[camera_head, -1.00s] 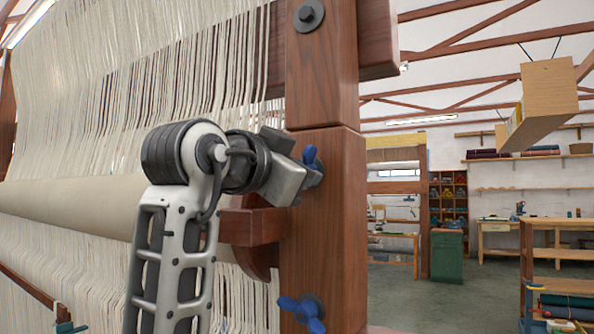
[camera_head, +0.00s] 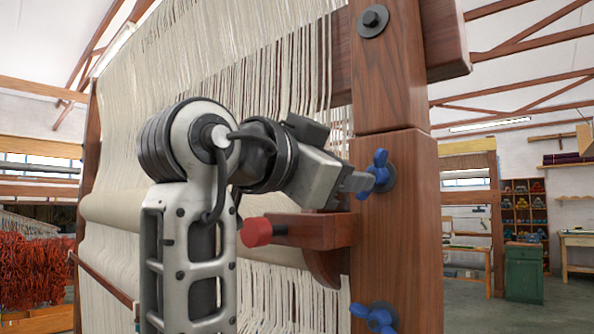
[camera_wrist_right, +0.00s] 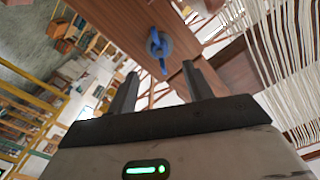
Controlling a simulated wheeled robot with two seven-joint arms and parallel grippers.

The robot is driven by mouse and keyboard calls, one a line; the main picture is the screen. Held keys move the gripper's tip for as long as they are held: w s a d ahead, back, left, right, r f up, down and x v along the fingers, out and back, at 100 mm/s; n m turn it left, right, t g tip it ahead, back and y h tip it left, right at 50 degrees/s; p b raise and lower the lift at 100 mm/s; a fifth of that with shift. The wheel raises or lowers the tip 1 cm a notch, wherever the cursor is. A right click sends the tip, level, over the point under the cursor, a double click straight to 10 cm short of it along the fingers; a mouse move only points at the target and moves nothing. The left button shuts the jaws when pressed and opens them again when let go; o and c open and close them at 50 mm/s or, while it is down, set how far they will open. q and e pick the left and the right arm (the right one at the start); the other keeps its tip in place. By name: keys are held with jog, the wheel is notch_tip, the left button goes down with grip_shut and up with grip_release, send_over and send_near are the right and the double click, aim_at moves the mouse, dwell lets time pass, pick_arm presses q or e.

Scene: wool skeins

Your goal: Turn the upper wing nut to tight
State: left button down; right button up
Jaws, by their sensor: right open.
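The upper wing nut (camera_head: 381,170) is blue and sits on a dark round washer on the wooden loom post (camera_head: 398,245). My right gripper (camera_head: 358,182) is just left of it in the head view, and its fingertips overlap the nut's lower left edge there. In the right wrist view the wing nut (camera_wrist_right: 158,45) shows ahead of and between the two spread fingers of my right gripper (camera_wrist_right: 160,72), with its wings running nearly up and down. The fingers are open and hold nothing; I cannot tell the exact gap in depth. My left gripper is not in view.
A lower blue wing nut (camera_head: 374,318) is on the same post. A wooden bracket with a red-ended peg (camera_head: 257,232) juts out below my right gripper. Pale warp threads (camera_head: 270,70) and a cloth beam fill the left side. Red skeins (camera_head: 38,270) hang at far left.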

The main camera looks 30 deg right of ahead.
jog(key=v, duration=0.8)
jog(key=shift+b, duration=0.35)
